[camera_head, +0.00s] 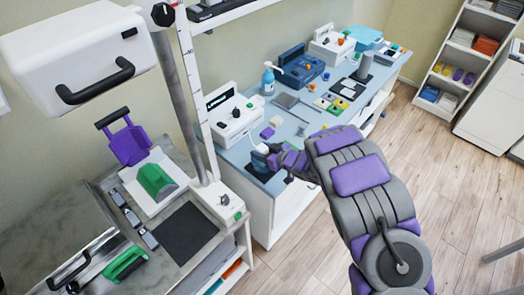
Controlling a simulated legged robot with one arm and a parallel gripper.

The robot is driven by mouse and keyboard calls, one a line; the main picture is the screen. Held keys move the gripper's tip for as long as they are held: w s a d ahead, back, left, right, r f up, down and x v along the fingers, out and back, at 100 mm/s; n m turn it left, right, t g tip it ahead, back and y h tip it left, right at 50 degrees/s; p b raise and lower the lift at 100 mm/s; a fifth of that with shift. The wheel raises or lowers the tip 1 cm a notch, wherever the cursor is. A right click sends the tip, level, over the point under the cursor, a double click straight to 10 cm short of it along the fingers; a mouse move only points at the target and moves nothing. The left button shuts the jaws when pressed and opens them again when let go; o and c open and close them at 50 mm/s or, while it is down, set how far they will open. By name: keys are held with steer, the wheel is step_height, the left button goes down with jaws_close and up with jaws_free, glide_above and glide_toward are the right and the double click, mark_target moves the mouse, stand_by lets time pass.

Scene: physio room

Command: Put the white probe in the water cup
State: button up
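My arm reaches in from the lower right to my gripper (277,159), which is low over the near end of the blue-grey counter (300,120). A small white item (259,160) is at the gripper's tip, above or on a dark square mat (262,173). A thin pale cable seems to run down to it from a white device (232,116). I cannot tell whether this item is the white probe, the water cup, or both together. My gripper's fingers are small and partly hidden, so I cannot tell whether they are open or shut on it.
Behind my gripper are a purple block (267,133), a grey tablet-like plate (292,103), coloured pads (331,103), a blue pump bottle (268,80) and a blue device (301,67). A white post (192,90) and a grey-topped cart (150,255) stand at left. The wooden floor (455,170) at right is mostly clear.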

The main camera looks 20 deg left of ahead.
steer(key=o, duration=0.4)
steer(key=p+v, duration=0.2)
steer(key=v, duration=1.5)
steer(key=shift+d, duration=0.15)
steer(key=shift+w, duration=0.1)
